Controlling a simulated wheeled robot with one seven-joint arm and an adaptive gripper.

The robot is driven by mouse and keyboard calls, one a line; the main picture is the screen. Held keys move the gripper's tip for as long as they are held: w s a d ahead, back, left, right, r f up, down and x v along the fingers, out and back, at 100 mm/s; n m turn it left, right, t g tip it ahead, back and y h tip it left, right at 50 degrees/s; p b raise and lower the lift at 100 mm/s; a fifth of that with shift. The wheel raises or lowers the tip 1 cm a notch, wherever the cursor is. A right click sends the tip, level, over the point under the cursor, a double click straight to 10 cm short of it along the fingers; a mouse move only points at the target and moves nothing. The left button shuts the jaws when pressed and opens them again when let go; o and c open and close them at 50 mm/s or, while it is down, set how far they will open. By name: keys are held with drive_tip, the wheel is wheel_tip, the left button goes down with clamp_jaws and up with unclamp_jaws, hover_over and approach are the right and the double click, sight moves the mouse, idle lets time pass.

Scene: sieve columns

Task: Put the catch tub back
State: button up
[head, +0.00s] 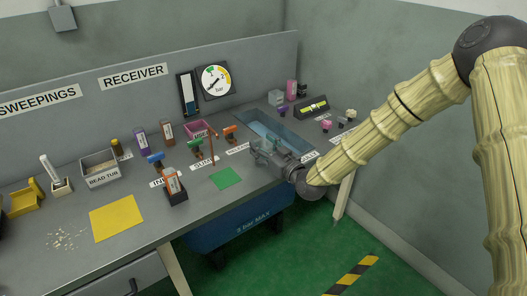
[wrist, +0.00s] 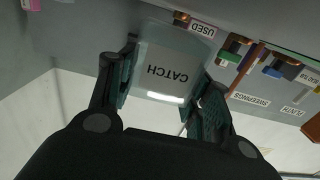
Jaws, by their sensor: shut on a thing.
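The catch tub (wrist: 172,58) is a pale, translucent box with the label CATCH, which reads upside down in the wrist view. My gripper (wrist: 166,88) is shut on it, with one dark finger on each side. In the head view my gripper (head: 272,152) is over the right part of the bench, near the front edge and beside a blue-tinted sunken tray (head: 272,128). The tub is mostly hidden by my gripper there, and I cannot tell whether it touches the bench.
The grey bench (head: 130,245) carries a bead tub (head: 101,180), a yellow mat (head: 116,217), a green mat (head: 226,178), a pink bin (head: 201,129) and several coloured valves. A dark holder (head: 311,107) stands back right. A blue cart (head: 240,232) is under the bench.

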drive_tip(key=shift+f, duration=0.7)
drive_tip(key=shift+f, duration=0.15)
drive_tip(key=o, duration=1.1)
drive_tip(key=shift+r, duration=0.2)
drive_tip(key=p+v, duration=0.1)
drive_tip(key=v, duration=1.1)
